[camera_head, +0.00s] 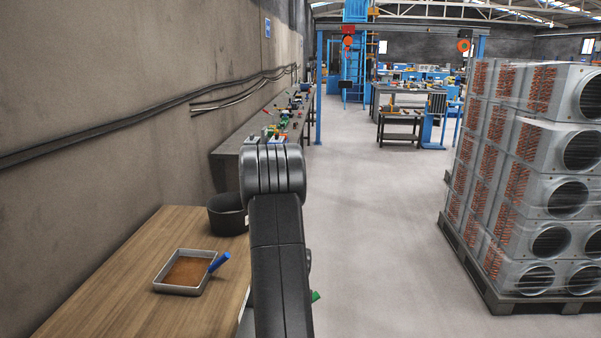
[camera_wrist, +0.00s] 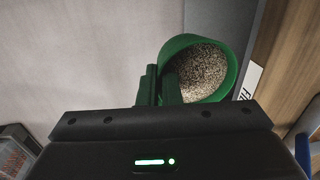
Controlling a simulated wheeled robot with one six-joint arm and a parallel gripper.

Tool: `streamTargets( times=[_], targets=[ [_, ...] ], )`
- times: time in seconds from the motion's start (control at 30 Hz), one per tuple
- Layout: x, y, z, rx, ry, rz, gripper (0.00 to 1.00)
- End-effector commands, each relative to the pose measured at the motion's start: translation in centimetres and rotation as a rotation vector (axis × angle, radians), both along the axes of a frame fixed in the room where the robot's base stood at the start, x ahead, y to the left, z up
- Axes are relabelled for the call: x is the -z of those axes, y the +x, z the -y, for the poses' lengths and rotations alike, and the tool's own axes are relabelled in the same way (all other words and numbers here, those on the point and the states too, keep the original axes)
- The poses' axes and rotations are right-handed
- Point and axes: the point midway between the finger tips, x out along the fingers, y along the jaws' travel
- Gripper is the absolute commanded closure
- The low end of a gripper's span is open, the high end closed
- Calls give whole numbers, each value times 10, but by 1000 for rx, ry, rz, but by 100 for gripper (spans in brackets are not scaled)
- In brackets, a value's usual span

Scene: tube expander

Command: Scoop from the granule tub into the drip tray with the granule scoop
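My gripper (camera_wrist: 158,92) is shut on the handle of a green scoop, the granule scoop (camera_wrist: 229,82). Its round bowl is filled with speckled beige granules (camera_wrist: 202,72). In the wrist view the bowl lies over the floor and the table's edge. In the head view only a small green bit (camera_head: 315,296) shows beside my arm, which hides the rest. A shallow metal tray (camera_head: 160,286), seemingly the drip tray, lies on the wooden table with a brown bottom. A round black tub (camera_head: 228,213), seemingly the granule tub, stands farther back; its contents cannot be made out.
A blue handle (camera_head: 219,262) rests over the tray's right rim. The wooden table (camera_head: 120,310) has bare room in front of the tray. A white label (camera_wrist: 252,80) shows at the table's edge. A pallet of metal units (camera_head: 530,200) stands right; the floor between is clear.

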Motion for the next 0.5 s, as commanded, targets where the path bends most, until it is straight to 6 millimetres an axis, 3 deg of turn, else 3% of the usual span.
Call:
streamTargets(
  times=[0.1, 0.2, 0.5],
  targets=[
    [5, -3, 24, -25, 4, 3, 100],
    [8, -5, 33, -40, 7, 5, 100],
    [9, -6, 36, -49, 8, 6, 100]
  ],
)
